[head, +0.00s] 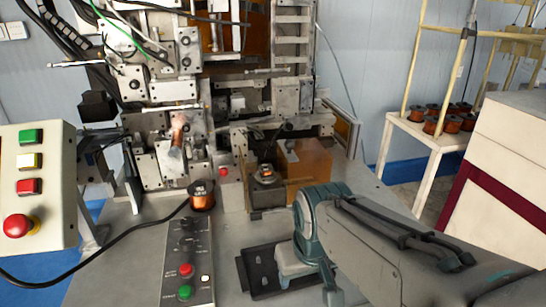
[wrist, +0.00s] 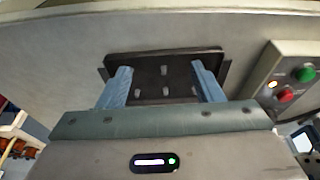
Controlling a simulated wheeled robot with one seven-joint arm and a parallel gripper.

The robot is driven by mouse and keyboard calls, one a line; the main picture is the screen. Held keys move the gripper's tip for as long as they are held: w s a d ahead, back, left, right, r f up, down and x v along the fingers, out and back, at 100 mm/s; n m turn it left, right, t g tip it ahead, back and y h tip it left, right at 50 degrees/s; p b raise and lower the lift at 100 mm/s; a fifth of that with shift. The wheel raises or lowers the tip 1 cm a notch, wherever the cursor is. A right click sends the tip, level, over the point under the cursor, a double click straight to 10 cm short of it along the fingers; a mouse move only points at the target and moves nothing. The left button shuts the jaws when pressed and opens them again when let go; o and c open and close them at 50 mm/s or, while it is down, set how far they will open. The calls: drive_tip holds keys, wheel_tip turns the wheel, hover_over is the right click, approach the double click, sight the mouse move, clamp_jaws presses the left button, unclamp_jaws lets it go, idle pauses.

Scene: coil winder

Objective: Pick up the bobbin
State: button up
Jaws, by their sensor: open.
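A copper-wound bobbin with a dark top (head: 202,195) stands on the grey machine table, just behind the control box. Another small copper and dark piece (head: 265,173) sits on a dark block of the machine, to its right. My gripper (wrist: 162,72) shows in the wrist view with two blue fingers spread apart and nothing between them. It faces a dark plate with several short pegs (wrist: 165,66); this plate also lies on the table in the head view (head: 262,285). In the head view my arm hides the fingers. No bobbin shows between the fingers or on the plate's visible part.
A control box with buttons (head: 188,262) stands left of the plate, with a black cable running left. A larger button panel (head: 36,185) is at the far left. The winding machine (head: 160,100) rises behind. Several copper bobbins (head: 424,112) sit on a rack at right.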

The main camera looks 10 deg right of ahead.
drive_tip(key=w+r+n+p, duration=0.2)
drive_tip(key=w+r+n, duration=0.2)
drive_tip(key=w+r, duration=0.4)
wheel_tip(320, 180, up, 7)
drive_tip(key=n+g+p, duration=0.3)
drive_tip(key=n+p, duration=0.4)
drive_tip(key=n, duration=0.6)
hover_over(270, 167)
wheel_tip(270, 167, down, 8)
drive_tip(key=shift+w+r, duration=0.1)
drive_tip(key=shift+r, duration=0.1)
drive_tip(key=shift+f+p, duration=0.75)
drive_tip(key=shift+f, duration=1.95)
drive_tip(key=c, duration=1.1)
